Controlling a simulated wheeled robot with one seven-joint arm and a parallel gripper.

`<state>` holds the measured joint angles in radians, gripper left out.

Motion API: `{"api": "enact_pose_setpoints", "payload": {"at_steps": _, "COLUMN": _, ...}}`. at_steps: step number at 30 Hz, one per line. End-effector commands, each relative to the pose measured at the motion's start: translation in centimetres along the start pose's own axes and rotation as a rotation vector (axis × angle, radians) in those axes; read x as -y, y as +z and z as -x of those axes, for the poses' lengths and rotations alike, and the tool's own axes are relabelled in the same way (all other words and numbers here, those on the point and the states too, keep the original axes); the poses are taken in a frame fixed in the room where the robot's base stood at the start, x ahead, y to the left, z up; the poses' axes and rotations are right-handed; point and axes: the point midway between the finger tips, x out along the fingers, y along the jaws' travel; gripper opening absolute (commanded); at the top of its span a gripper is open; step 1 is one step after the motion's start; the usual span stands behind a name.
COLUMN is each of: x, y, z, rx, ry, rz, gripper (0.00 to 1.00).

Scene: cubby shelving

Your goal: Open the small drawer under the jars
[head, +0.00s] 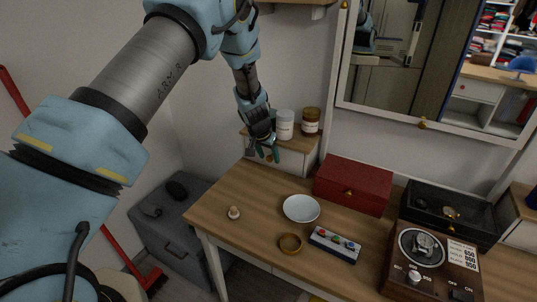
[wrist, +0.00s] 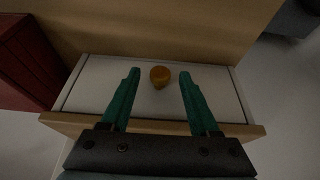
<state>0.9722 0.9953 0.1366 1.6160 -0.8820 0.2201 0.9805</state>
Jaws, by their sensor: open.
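The small drawer (wrist: 88,98) has a white front with a round brass-coloured knob (wrist: 160,76). It sits in a small wooden-topped cabinet at the back left of the table and looks shut. In the head view the drawer front (head: 288,159) is partly hidden by my gripper. A white jar (head: 284,125) and an amber jar (head: 311,121) stand on top of the cabinet. My gripper (wrist: 160,85) is open in front of the drawer, with its green fingers either side of the knob and nothing between them that I can tell is touched. It also shows in the head view (head: 267,155).
A red box (head: 353,185) stands right of the drawer cabinet. A white bowl (head: 301,208), a brass ring-like dish (head: 290,244) and a small wooden knob-like item (head: 233,212) lie on the table (head: 255,258). A mirror (head: 410,55) hangs behind. Tabletop before the drawer is clear.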

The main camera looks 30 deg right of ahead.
Motion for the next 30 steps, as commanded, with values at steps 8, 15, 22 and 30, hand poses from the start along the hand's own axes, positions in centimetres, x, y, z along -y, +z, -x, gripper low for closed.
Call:
{"api": "enact_pose_setpoints", "payload": {"at_steps": 8, "x": 0.01, "y": 0.01, "z": -0.14, "rx": 0.000, "ry": 0.000, "rz": 0.000, "gripper": 0.62}}
{"api": "enact_pose_setpoints", "payload": {"at_steps": 15, "x": 0.01, "y": 0.02, "z": -0.12, "rx": 0.000, "ry": 0.000, "rz": 0.000, "gripper": 0.35}}
{"api": "enact_pose_setpoints", "payload": {"at_steps": 22, "x": 0.01, "y": 0.02, "z": -0.11, "rx": 0.000, "ry": 0.000, "rz": 0.000, "gripper": 0.09}}
{"api": "enact_pose_setpoints", "payload": {"at_steps": 30, "x": 0.01, "y": 0.02, "z": -0.10, "rx": 0.000, "ry": 0.000, "rz": 0.000, "gripper": 0.00}}
